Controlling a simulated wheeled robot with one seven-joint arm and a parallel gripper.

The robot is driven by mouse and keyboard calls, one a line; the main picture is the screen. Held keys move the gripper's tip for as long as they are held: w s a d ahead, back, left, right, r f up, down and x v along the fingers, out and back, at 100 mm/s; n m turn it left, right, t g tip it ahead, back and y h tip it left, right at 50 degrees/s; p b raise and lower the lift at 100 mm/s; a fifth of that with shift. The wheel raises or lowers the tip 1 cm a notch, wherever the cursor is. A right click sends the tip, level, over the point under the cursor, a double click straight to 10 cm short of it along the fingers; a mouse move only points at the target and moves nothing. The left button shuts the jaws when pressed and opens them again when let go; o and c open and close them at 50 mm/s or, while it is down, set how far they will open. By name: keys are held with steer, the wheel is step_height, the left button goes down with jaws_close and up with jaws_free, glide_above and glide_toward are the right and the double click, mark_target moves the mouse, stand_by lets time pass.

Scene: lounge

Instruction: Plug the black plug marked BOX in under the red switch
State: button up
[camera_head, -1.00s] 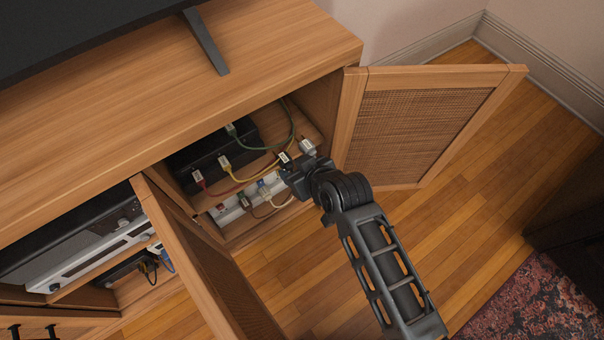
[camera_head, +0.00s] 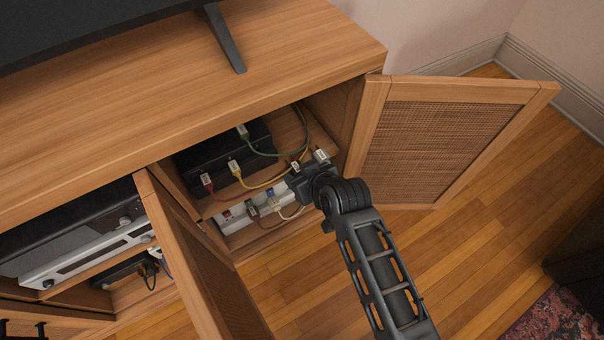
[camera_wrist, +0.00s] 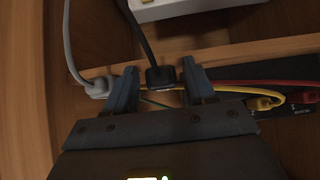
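A black plug (camera_wrist: 160,76) with a black cord is between my gripper's two blue fingers in the wrist view, with a small gap on each side. In the head view a white-labelled plug (camera_head: 295,165), apparently the same one, is at the shelf's front edge; its marking is unreadable. My gripper (camera_wrist: 165,82) is open around the plug; its tips are partly hidden behind the wrist in the head view (camera_head: 294,180). The red switch (camera_head: 227,214) is at the left end of the white power strip (camera_head: 238,222) on the cabinet floor. The strip also shows in the wrist view (camera_wrist: 150,10).
A grey plug (camera_wrist: 98,87) lies just left of my fingers in the wrist view. A black box (camera_head: 200,165) with green, yellow and red cables stands on the shelf (camera_head: 290,130). Open doors flank the compartment, left (camera_head: 195,250) and right (camera_head: 440,140). Other plugs occupy the strip.

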steer(key=c, duration=0.9)
steer(key=shift+o, duration=0.2)
steer(key=shift+s+d+r+p, duration=0.2)
steer(key=shift+s+d+p, duration=0.25)
steer(key=shift+s+p, duration=0.2)
steer(key=shift+s+d+r+p, duration=0.2)
steer(key=shift+s+d+p, duration=0.3)
steer(key=shift+s, duration=0.2)
steer(key=shift+s+d+r+p, duration=0.2)
steer(key=shift+s+d+p, duration=0.25)
steer(key=shift+s+p, duration=0.2)
steer(key=s+d+r+m+t+h+p, duration=0.1)
steer(key=d+r+m+h+p, duration=0.2)
steer(key=d+r+p, duration=0.55)
steer(key=s+d+r+m+t+h+p, duration=0.15)
steer(key=d+r+m, duration=0.35)
steer(key=d, duration=0.8)
steer(key=shift+w+a+f+n+g+y+b, duration=0.6)
steer(key=shift+w+a+f+n+b, duration=1.1)
steer(key=shift+a, duration=2.35)
steer(key=shift+w+a+f+n+g+y+b, duration=0.4)
steer(key=shift+a+f+n+y+b, duration=0.5)
steer(key=shift+a+f+b, duration=1.9)
steer(key=shift+w+a+f+n+g+y+b, duration=0.55)
steer(key=shift+w+a+f+n+b, duration=0.7)
steer(key=shift+a+f, duration=2.7)
